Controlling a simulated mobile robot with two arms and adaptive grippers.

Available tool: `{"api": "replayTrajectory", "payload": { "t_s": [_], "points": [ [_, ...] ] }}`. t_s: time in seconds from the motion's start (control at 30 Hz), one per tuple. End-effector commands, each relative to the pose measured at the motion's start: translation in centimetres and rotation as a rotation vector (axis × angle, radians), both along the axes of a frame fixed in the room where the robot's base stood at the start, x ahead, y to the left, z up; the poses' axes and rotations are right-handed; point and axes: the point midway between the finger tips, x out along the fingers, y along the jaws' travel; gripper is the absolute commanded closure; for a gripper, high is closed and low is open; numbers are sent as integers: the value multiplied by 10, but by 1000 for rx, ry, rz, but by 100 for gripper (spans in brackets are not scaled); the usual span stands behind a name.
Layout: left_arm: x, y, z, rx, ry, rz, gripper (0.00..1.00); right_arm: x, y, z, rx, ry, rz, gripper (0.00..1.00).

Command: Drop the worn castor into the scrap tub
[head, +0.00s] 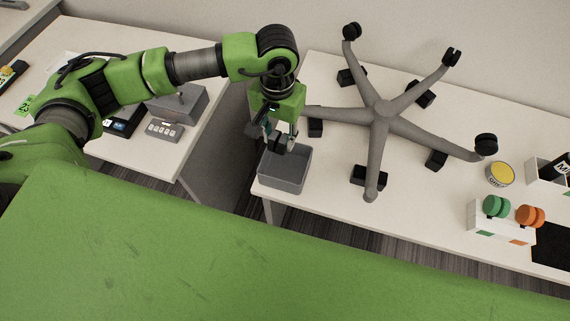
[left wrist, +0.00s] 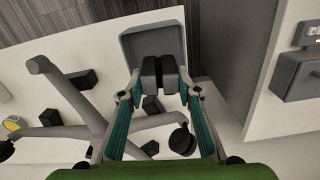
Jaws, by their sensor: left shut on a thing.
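My left gripper (head: 284,145) is shut on the worn castor, a dark twin-wheel piece. The castor (left wrist: 160,74) shows clearly between the fingertips in the left wrist view, where the gripper (left wrist: 160,88) points toward the scrap tub. The scrap tub is a grey open box (head: 284,178) on the near left corner of the white table; it also shows behind the castor in the left wrist view (left wrist: 132,45). The castor is over the tub, but its exact height above the floor of the tub is hard to tell. My right gripper is not in view.
A grey five-legged chair base (head: 382,112) stands on black blocks right of the tub, with castors on several legs. A white holder (head: 486,222) carries a green castor (head: 495,206) and an orange castor (head: 530,215). A yellow-topped tin (head: 500,173) stands behind.

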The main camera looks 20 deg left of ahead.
Motion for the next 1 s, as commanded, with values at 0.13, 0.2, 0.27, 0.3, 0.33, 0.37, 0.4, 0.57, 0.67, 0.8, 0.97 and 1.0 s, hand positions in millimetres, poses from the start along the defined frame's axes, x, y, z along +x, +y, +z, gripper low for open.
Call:
{"api": "replayTrajectory", "payload": {
  "t_s": [0.13, 0.2, 0.27, 0.3, 0.33, 0.37, 0.4, 0.57, 0.67, 0.8, 0.97, 1.0],
  "points": [
    [-1, 0, -21, 1, 3, 1, 91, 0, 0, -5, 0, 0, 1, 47],
    [-1, 0, -28, 0, 2, 1, 91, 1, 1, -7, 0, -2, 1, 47],
    [0, 0, -33, 0, 1, 1, 91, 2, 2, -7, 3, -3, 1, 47],
    [0, 0, -35, -1, 0, 1, 91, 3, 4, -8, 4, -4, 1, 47],
    [0, 0, -36, -1, 0, 1, 91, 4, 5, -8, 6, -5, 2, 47],
    [0, 0, -37, 0, 0, 1, 91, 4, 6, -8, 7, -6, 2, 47],
    [0, 0, -37, 0, 0, 1, 91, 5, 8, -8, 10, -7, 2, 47],
    [0, 0, -37, 0, 0, 1, 91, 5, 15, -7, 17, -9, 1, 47],
    [0, 0, -37, 0, 0, 1, 53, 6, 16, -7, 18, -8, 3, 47],
    [0, 0, -37, 0, 0, 1, 49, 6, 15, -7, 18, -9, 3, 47],
    [0, 0, -37, 0, 0, 1, 49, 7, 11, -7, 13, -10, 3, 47],
    [0, 0, -37, 0, 0, 1, 49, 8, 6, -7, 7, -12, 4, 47]
  ]
}}
